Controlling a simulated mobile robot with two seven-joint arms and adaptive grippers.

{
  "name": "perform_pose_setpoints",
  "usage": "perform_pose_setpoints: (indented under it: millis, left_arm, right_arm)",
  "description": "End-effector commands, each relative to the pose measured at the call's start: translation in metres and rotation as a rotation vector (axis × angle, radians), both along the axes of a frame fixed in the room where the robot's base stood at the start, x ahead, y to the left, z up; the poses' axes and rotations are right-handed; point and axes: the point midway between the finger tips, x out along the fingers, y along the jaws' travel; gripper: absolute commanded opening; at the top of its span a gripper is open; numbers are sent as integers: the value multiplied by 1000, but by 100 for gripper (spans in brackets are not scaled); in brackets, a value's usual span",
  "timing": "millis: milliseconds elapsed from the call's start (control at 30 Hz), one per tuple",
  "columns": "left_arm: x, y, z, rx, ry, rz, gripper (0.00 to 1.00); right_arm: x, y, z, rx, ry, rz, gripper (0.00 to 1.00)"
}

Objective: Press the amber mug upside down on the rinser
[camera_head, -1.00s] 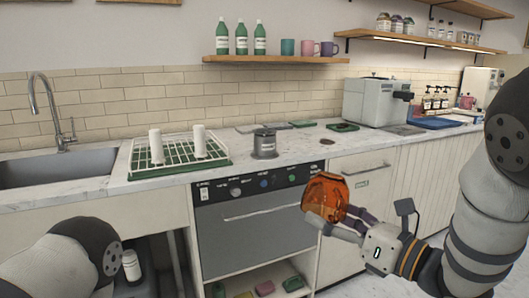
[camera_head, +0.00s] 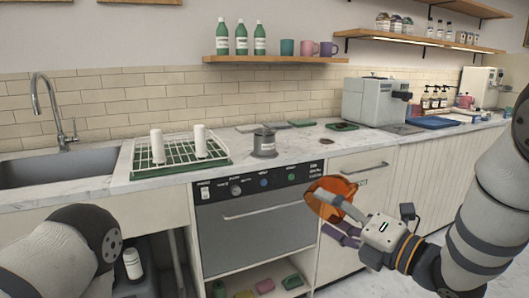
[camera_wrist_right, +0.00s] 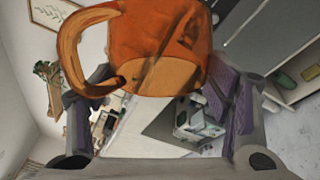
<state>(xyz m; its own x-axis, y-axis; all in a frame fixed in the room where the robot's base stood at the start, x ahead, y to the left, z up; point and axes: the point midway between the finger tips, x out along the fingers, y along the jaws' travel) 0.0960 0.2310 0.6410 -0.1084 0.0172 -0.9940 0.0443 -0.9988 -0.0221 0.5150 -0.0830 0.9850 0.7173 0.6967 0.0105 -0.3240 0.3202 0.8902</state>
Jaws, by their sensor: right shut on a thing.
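The mug is tilted. It also shows in the right wrist view (camera_wrist_right: 160,50) between the purple finger pads, with its handle toward the left. A short grey metal cylinder (camera_head: 264,146), seemingly the rinser, stands on the counter near its front edge, to the left of and above the mug. The mug is well apart from it. My left gripper is out of view; only part of my left arm shows.
A white wire rack (camera_head: 185,158) with two white cylinders stands left of the grey cylinder, beside the sink (camera_head: 55,172). A grey coffee machine (camera_head: 374,101) is at the back right. The counter around the grey cylinder is mostly clear. A shelf (camera_head: 280,60) hangs above.

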Motion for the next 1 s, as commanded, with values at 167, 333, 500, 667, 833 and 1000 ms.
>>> perform_pose_setpoints:
  millis: [167, 333, 500, 667, 833, 1000]
  left_arm:
    - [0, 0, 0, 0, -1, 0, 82]
    - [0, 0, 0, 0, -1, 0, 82]
    - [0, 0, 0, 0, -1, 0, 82]
    - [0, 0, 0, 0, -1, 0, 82]
    - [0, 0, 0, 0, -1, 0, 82]
    - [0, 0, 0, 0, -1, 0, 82]
  right_arm:
    - [0, -1, 2, 250, 247, -1, 40]
    - [0, 0, 1, 333, 335, 1, 40]
    - [0, 0, 1, 342, 343, 0, 40]
    - [0, -1, 2, 552, 553, -1, 40]
    - [0, 0, 1, 698, 704, 0, 40]
    - [0, 0, 1, 699, 706, 0, 40]
